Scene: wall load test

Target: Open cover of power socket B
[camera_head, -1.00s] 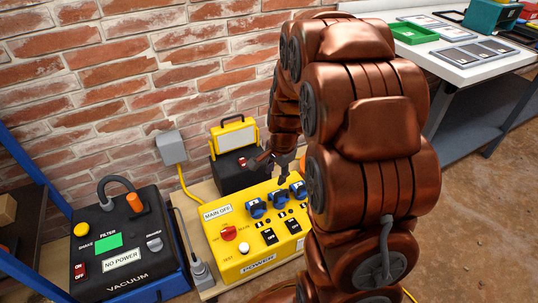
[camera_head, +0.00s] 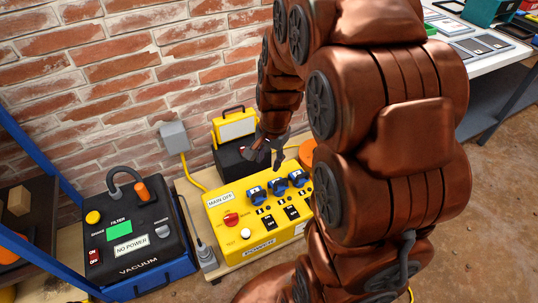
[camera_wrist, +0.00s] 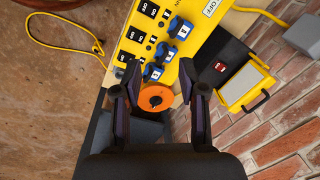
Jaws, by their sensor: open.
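The yellow power box (camera_head: 258,222) stands low by the brick wall. Three blue sockets (camera_head: 277,186) sit in a row along its back; they also show in the wrist view (camera_wrist: 166,52). My gripper (camera_head: 268,154) is open and empty, above and behind the sockets in the head view. In the wrist view my gripper (camera_wrist: 160,74) has its fingers apart, with the nearest blue socket beyond the gap between them.
An orange round object (camera_wrist: 155,97) lies beyond the fingers. A black case with a yellow lamp (camera_head: 235,128) stands behind the power box. A vacuum unit (camera_head: 135,240) is at the left, and a white worktable (camera_head: 480,68) at the upper right. My arm hides the power box's right end.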

